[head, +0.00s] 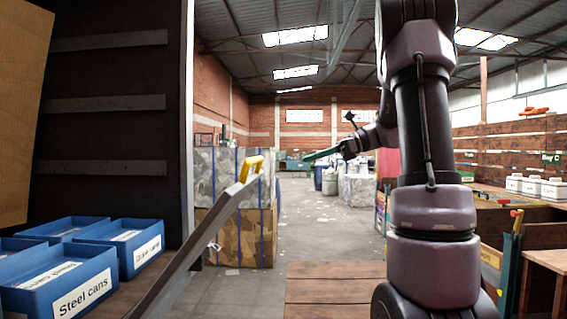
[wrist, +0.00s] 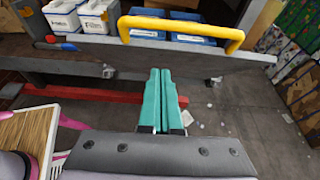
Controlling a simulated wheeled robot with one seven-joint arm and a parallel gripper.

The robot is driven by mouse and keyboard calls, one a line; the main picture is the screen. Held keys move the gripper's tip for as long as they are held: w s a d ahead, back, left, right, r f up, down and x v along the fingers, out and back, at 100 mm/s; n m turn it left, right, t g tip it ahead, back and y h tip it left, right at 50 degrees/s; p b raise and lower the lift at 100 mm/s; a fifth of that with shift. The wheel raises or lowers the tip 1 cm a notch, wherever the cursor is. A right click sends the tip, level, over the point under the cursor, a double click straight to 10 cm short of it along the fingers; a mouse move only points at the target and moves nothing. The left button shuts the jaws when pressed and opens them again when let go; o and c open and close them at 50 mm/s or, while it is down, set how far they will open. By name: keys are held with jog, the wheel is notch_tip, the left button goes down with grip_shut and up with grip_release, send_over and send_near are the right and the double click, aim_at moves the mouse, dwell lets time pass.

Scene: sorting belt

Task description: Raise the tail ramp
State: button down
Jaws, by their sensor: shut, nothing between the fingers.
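The tail ramp (head: 203,232) is a grey panel seen nearly edge-on in the head view. It slants up from the lower left to a yellow handle (head: 251,168) at its raised end. In the wrist view the ramp's grey edge (wrist: 250,62) runs across the upper part, with the yellow handle (wrist: 180,28) arching above it. My gripper (head: 308,157) has teal fingers and is right of the handle in the head view. The fingers also show in the wrist view (wrist: 160,72), pressed together and empty, pointing toward the ramp below the handle. I see no clear contact.
Blue bins (head: 67,285) labelled Steel cans stand on the bed at left. Strapped bales (head: 240,235) stand behind the ramp. A wooden bench with white tubs (head: 535,187) is at right. A red bar (wrist: 90,95) lies low in the wrist view. The floor (head: 325,225) between is mostly open.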

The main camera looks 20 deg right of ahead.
jog(key=r+x, duration=0.2)
jog(key=x, duration=1)
jog(key=shift+w+a+r, duration=0.25)
jog(key=shift+w+a, duration=0.15)
jog(key=shift+a, duration=0.25)
